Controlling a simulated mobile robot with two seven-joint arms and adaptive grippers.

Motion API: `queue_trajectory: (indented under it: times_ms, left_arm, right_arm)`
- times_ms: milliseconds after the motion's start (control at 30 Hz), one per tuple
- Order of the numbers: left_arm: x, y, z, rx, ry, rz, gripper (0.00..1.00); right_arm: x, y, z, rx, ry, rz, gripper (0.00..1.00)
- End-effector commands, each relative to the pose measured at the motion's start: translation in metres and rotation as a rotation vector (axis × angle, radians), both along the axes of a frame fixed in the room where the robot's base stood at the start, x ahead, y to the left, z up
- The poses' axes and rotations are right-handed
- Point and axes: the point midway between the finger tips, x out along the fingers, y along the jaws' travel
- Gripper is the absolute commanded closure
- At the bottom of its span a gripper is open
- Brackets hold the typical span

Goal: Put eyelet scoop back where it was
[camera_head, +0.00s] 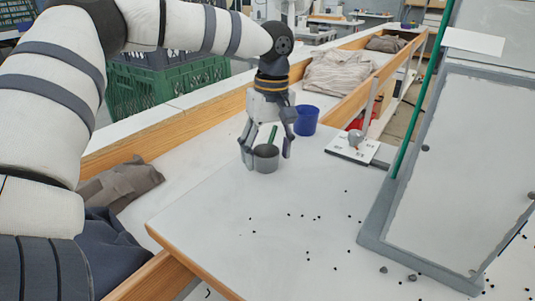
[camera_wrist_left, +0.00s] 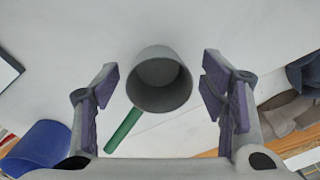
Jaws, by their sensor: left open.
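The eyelet scoop is a grey cup with a green handle. In the head view its cup (camera_head: 266,159) stands on the white table near the left edge, with the green handle (camera_head: 273,134) pointing up and back. My left gripper (camera_head: 266,153) is above it, pointing down, with its fingers spread on either side of the cup. In the left wrist view the scoop cup (camera_wrist_left: 160,82) lies between the open fingers (camera_wrist_left: 158,78), with clear gaps on both sides. The handle (camera_wrist_left: 124,130) runs toward the gripper's palm. My right gripper is not in view.
A blue cup (camera_head: 306,120) stands just behind the gripper. A small press with a white base (camera_head: 356,148) is to the right. A large grey-framed panel (camera_head: 455,170) leans further right. Small black eyelets (camera_head: 318,218) lie scattered over the table's front area.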

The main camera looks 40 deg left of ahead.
Motion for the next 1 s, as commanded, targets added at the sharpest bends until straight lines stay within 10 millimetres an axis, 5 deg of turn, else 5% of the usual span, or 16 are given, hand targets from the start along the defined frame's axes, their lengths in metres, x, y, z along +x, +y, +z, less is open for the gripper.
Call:
queue_trajectory:
  times_ms: [300, 433, 1000]
  left_arm:
    - [0.004, -0.003, 0.083, 0.001, -0.004, 0.001, 0.35]
    - [0.005, -0.003, 0.105, 0.002, -0.001, 0.0, 0.35]
    - [0.005, -0.004, 0.116, 0.0, 0.0, -0.001, 0.35]
  right_arm:
    - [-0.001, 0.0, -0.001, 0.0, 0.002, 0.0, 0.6]
    - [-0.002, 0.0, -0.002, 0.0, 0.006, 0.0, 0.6]
    - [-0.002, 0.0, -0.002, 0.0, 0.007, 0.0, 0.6]
